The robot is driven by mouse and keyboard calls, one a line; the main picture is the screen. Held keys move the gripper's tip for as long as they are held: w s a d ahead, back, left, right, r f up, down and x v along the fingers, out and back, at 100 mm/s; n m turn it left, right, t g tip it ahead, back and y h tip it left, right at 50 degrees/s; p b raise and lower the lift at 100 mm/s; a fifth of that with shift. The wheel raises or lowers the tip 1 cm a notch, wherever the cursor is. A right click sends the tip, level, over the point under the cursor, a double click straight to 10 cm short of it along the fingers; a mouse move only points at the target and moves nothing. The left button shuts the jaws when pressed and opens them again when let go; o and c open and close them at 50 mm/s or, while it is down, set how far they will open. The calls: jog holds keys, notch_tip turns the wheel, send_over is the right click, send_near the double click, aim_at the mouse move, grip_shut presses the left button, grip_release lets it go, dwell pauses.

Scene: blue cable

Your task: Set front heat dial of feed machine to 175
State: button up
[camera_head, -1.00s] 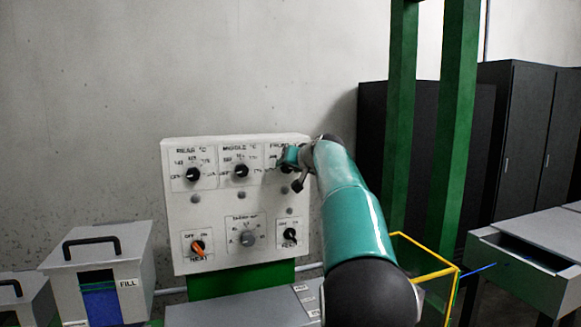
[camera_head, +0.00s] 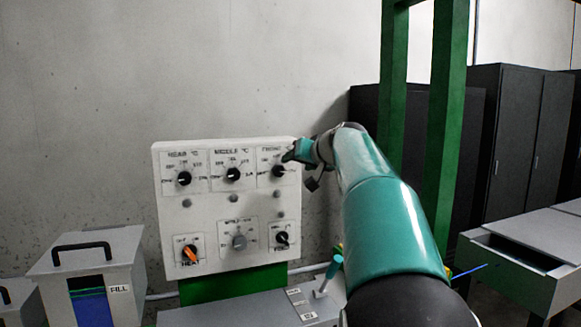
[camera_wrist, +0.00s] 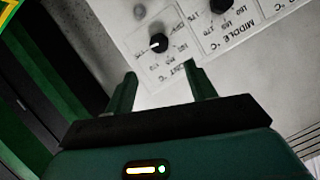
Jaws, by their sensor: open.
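The feed machine's white control panel (camera_head: 207,208) stands left of my arm. Its front heat dial (camera_head: 278,170) is a black knob at the panel's upper right, partly close to my gripper (camera_head: 296,156) in the head view. In the wrist view the panel is upside down, and the front dial (camera_wrist: 158,43) with its white pointer mark lies beyond the fingertips. My gripper (camera_wrist: 161,84) is open and empty, its two fingers apart and short of the knob. The dial's exact setting is too small to read.
The middle dial (camera_head: 233,174) and rear dial (camera_head: 184,178) sit left of the front dial. An orange heat switch (camera_head: 190,254) is lower left. Green posts (camera_head: 447,130) and an open grey drawer table (camera_head: 520,255) stand right. A FILL bin (camera_head: 90,275) stands left.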

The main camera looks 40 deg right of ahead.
jog(key=v, duration=0.2)
jog(key=shift+s+r, duration=0.15)
jog(key=shift+s, duration=0.2)
jog(key=shift+s, duration=0.15)
